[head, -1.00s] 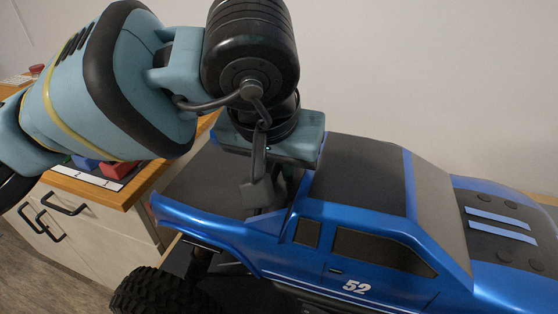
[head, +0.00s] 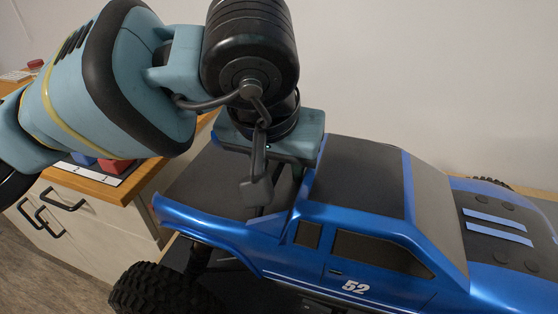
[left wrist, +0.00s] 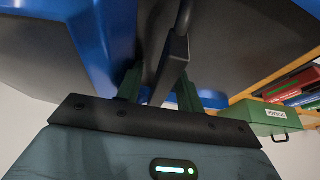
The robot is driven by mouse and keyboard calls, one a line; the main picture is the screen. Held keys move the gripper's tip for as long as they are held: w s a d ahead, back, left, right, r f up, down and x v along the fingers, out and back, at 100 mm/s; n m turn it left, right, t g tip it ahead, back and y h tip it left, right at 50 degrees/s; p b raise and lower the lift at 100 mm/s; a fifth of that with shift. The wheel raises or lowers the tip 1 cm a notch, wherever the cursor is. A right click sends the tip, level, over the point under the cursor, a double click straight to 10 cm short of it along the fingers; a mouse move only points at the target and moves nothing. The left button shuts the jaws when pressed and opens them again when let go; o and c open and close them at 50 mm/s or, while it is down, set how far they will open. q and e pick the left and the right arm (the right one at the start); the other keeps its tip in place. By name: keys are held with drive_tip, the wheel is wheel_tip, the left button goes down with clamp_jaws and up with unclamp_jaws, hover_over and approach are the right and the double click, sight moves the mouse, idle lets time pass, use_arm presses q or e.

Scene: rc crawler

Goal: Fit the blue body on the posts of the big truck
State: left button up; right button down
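The blue body (head: 385,235), marked 52, has a black roof and a dark rear bed. It sits over the truck chassis, whose knobbly rear wheel (head: 165,290) shows below it. The posts are hidden. My left gripper (head: 280,190) points down behind the cab, its fingers against the body. In the left wrist view its green fingers (left wrist: 158,90) stand apart with dark and blue body parts (left wrist: 95,35) around them; the contact is partly hidden. I take it as shut on the body, which keeps pace with it. My right gripper is out of view.
A wood-topped cabinet (head: 125,190) with drawers stands at the left, with red and blue items on it. The left wrist view shows a green case (left wrist: 265,117) by a shelf at right. A plain wall is behind. A far wheel (head: 490,181) peeks over the hood.

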use_arm(q)
drive_tip(key=shift+v, duration=3.9)
